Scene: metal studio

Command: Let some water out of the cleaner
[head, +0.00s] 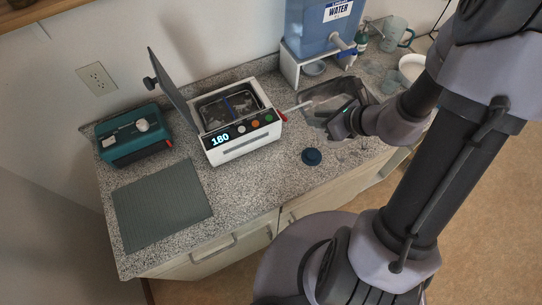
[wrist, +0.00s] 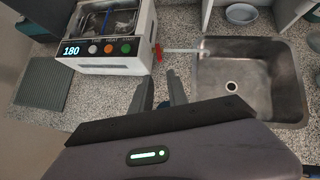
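The cleaner (head: 240,146) is a white box with its lid (head: 173,88) raised, a wire basket inside and a display reading 180. A red valve handle (wrist: 158,53) sits on its right side. A thin pale drain tube (wrist: 182,51) runs from there to the sink's left edge; it also shows in the head view (head: 297,106). I cannot tell whether water flows from it. My gripper (wrist: 160,80) is open and empty, its fingers apart, short of the red handle and not touching it. In the head view my gripper (head: 346,120) is over the sink's front edge.
The metal sink (wrist: 248,94) lies right of the cleaner. A blue water tank (head: 318,28) stands on a white stand behind. A dark blue round cap (head: 312,157) lies on the counter. A teal device (head: 128,146) and a grey mat (head: 162,205) are left.

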